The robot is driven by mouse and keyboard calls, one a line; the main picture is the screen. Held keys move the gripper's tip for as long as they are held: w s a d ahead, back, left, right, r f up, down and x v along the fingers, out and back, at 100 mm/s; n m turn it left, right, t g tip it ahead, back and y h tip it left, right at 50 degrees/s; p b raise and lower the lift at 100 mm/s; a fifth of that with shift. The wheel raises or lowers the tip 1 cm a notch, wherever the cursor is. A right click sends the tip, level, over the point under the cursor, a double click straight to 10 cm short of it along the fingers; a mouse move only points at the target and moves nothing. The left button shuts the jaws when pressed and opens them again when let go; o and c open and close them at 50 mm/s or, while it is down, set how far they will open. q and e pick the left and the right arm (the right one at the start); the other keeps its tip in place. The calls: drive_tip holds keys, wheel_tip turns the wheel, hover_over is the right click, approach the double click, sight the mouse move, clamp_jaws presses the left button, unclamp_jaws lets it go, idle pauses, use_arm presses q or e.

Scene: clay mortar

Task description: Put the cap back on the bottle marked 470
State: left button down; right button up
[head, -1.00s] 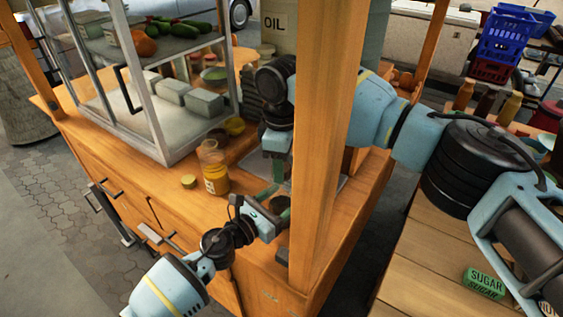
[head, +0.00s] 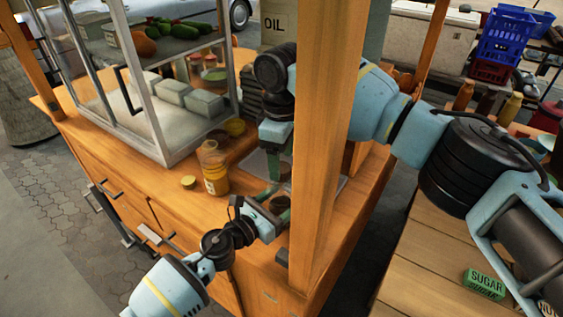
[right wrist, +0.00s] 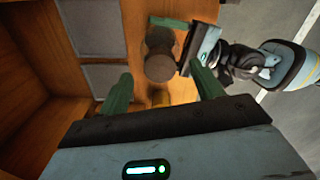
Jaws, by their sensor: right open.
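The bottle (head: 215,173) is a clear jar with amber contents and a pale label, too small to read surely. It stands upright on the wooden counter, its glass neck bare. A small round yellowish cap (head: 188,182) lies on the counter just left of it. My right gripper (head: 272,187), partly hidden by the post, is right of the bottle; its green fingers are apart and empty in the right wrist view (right wrist: 162,88). My left gripper (head: 277,203) is below it, beside a dark brown round object (right wrist: 160,55); I cannot tell whether it grips that object.
A wooden post (head: 328,150) stands in front of my right arm. A plank table (head: 425,265) with a green sugar packet (head: 485,283) is at right. The counter left of the cap is clear.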

sight(271, 209)
wheel_tip(271, 209, up, 10)
idle(0.4)
drive_tip(key=shift+f, duration=0.1)
use_arm(q)
drive_tip(key=shift+c, duration=1.4)
unclamp_jaws()
drive_tip(key=v, duration=0.6)
drive_tip(key=shift+s+a, duration=0.6)
drive_tip(key=shift+s, duration=0.05)
use_arm(e)
drive_tip(key=shift+r, duration=0.4)
